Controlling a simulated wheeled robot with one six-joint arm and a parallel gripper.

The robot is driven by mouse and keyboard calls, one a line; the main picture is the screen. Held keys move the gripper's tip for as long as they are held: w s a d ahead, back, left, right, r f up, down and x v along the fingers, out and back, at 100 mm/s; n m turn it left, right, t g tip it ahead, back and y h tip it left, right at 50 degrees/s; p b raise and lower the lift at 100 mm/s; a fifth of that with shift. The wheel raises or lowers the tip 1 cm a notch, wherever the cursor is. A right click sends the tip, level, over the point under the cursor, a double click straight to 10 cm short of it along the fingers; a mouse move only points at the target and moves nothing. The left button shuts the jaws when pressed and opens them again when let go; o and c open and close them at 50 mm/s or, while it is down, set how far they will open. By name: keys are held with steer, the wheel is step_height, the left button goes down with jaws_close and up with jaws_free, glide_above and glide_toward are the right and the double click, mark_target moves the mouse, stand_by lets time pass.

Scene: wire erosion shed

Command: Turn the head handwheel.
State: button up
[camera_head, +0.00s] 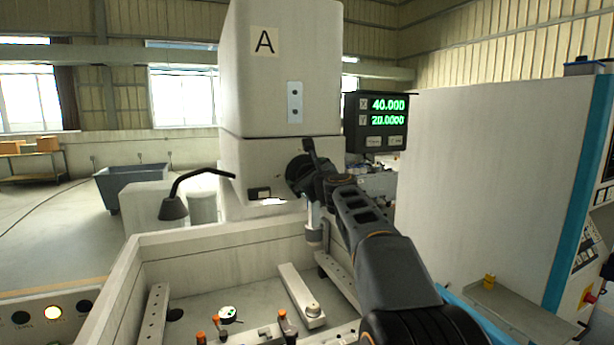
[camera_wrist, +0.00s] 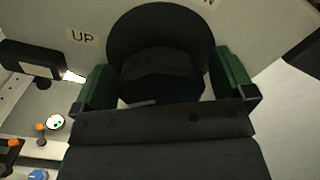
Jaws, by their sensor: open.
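The black round head handwheel (camera_head: 293,170) is on the front of the pale machine head marked A (camera_head: 270,90). My gripper (camera_head: 313,168) is in front of it and hides much of it. In the wrist view the handwheel (camera_wrist: 160,28) shows as a dark disc with a thick dark hub (camera_wrist: 165,75) in front. My open gripper (camera_wrist: 163,80) has one green-edged finger on each side of the hub. I cannot tell whether either finger touches it. An UP label (camera_wrist: 83,37) is on the panel left of the wheel.
The open work tank (camera_head: 215,238) below holds clamps and orange-tipped parts. A tall pale cabinet (camera_head: 480,180) stands at right.

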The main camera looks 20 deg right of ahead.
steer(key=c, duration=0.9)
steer(key=m+p, duration=0.1)
steer(key=m, duration=0.2)
steer(key=shift+r+m, duration=0.1)
steer(key=shift+m, duration=0.3)
steer(key=shift+d+m+p, duration=0.15)
steer(key=shift+m+p, duration=0.7)
steer(key=shift+m, duration=1.15)
steer(key=o, duration=0.9)
steer(key=shift+s, duration=0.1)
